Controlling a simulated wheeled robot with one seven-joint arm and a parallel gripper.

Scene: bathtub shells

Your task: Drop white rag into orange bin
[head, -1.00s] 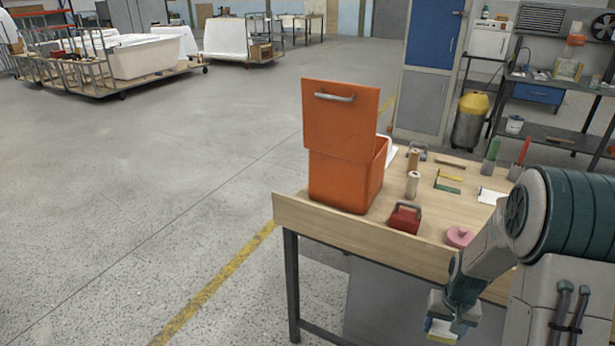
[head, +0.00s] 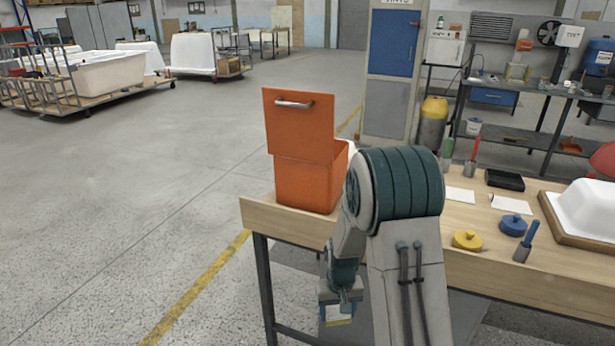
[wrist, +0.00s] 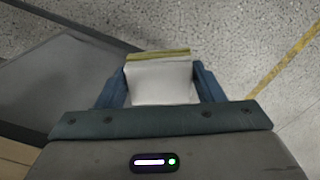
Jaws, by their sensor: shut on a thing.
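The orange bin (head: 308,182) stands on the left end of the wooden workbench (head: 262,215). Its lid (head: 298,125) with a metal handle is raised upright, and the inside is hidden from here. My gripper (head: 338,316) hangs low in front of the bench's front edge, below the bench top and below and slightly right of the bin. In the wrist view my gripper (wrist: 162,82) is shut on a white, folded piece that looks like the white rag (wrist: 160,84), with a yellowish-green strip along its far edge. Grey floor shows beyond it.
A yellow round thing (head: 467,240), a blue round thing (head: 513,225), a blue-handled tool (head: 528,240) and a white tub shell (head: 588,210) are on the bench to the right. My arm hides the bench's middle. Open floor lies left of the bench.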

